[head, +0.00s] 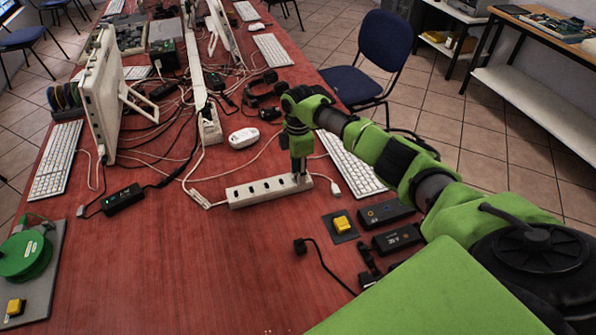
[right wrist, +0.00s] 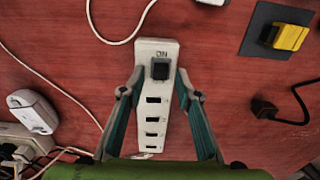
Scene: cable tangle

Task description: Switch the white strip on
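The white strip (head: 262,191) lies on the red table in the head view, with a row of dark sockets along its top. In the right wrist view the strip (right wrist: 153,130) runs down the middle, with a black switch (right wrist: 160,69) near its far end and a small printed marking beyond it. My right gripper (head: 299,178) is over the strip's right end and hides the switch in the head view. Its two fingers (right wrist: 153,92) are apart, one on each side of the strip near the switch. Whether they touch the strip is unclear. My left gripper is not in view.
A yellow button on a dark pad (head: 341,224), black boxes (head: 397,238) and a black plug (head: 300,246) lie right of the strip. A keyboard (head: 349,163), a white mouse (head: 243,138) and tangled cables lie behind. The table's front middle is clear.

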